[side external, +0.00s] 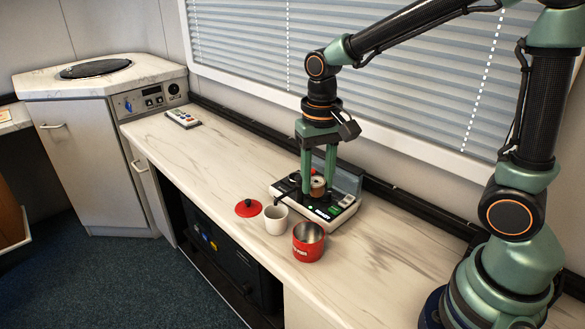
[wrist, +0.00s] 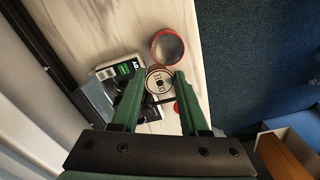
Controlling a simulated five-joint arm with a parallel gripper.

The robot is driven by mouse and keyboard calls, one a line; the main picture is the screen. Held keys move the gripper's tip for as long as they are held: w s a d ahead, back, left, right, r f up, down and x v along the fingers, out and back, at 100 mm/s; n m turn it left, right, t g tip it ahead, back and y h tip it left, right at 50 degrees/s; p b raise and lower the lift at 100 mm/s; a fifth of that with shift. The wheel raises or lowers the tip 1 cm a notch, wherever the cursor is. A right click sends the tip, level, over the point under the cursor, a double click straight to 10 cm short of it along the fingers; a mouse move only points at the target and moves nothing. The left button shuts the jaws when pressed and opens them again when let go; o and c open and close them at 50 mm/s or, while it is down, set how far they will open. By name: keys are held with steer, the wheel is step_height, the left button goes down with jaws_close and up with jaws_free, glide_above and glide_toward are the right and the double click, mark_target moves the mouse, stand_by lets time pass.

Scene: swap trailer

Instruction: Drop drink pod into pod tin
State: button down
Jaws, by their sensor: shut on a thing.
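The drink pod (side external: 318,187) is a small brownish cylinder between the fingers of my gripper (side external: 318,188), above the grey-and-white device on the counter. In the wrist view, the pod (wrist: 159,81) shows a round, pale lettered top, with a green finger on each side. My gripper (wrist: 160,76) is shut on it. The pod tin (side external: 308,243) is red with an open, bare metal inside, and stands upright on the counter, in front of the device. The tin also shows in the wrist view (wrist: 167,48), just beyond the pod and apart from it.
A white cup (side external: 276,220) stands left of the tin, close to it. A red lid with a knob (side external: 248,208) lies further left. The device (side external: 345,205) sits below my gripper. A remote (side external: 183,118) lies at the far end. The counter right of the tin is clear.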

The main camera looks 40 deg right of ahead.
mark_target(317, 195)
steer(key=shift+f, duration=2.6)
steer(key=shift+c, duration=1.7)
jaws_free()
step_height(317, 195, up, 12)
steer(key=shift+r, duration=0.1)
